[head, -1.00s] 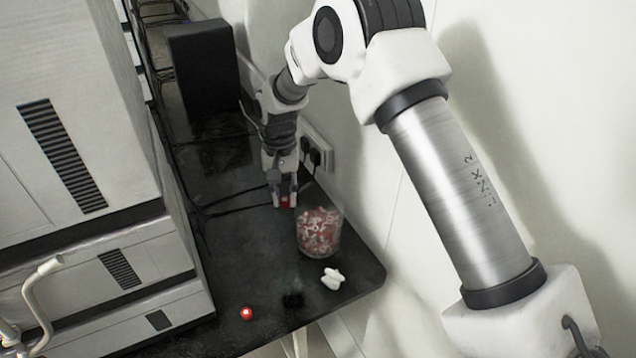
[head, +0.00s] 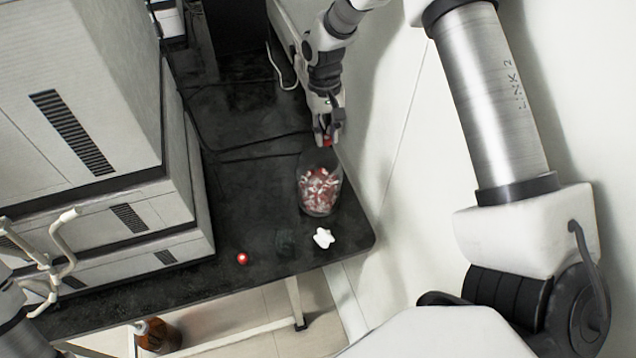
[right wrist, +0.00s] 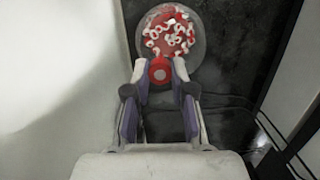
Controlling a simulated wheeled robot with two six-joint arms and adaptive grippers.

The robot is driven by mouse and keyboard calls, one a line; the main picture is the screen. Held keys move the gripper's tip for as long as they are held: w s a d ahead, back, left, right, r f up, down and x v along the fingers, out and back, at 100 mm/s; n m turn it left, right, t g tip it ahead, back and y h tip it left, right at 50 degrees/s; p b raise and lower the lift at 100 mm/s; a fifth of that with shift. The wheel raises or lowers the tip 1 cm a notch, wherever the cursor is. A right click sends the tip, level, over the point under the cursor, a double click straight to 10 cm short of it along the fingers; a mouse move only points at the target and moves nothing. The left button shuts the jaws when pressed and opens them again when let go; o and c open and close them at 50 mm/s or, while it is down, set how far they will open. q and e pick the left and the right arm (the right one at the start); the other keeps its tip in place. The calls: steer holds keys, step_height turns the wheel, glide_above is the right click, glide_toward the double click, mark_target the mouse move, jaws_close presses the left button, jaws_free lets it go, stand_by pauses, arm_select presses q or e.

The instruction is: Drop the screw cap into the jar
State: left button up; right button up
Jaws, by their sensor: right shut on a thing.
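The jar (head: 318,158) is clear and stands near the right edge of the black table, filled partway with red and white pieces. My right gripper (head: 328,135) is shut on the red screw cap (head: 327,142), just behind the jar's far rim in the head view. In the right wrist view the cap (right wrist: 160,70) sits between the fingertips and overlaps the near edge of the jar (right wrist: 199,58). I cannot tell its height over the rim. My left gripper is not in view.
A red ball-like object (head: 242,258) and a white lobed object (head: 323,238) lie on the black table (head: 240,170) in front of the jar. Stacked grey instruments (head: 130,150) stand at the left. Dark cables (head: 262,147) cross the table behind the jar. A pale wall (head: 400,150) is close on the right.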

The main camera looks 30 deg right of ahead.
steer(key=shift+d+f, duration=0.2)
steer(key=shift+f, duration=0.2)
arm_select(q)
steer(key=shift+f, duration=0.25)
arm_select(e)
steer(key=shift+a+r, duration=0.1)
steer(key=o, duration=0.3)
steer(key=shift+a, duration=0.1)
steer(key=o, duration=0.5)
steer(key=shift+c, duration=0.2)
step_height(320, 180, up, 12)
steer(key=w, duration=0.1)
steer(key=shift+w+d, duration=0.3)
steer(key=shift+w, duration=0.05)
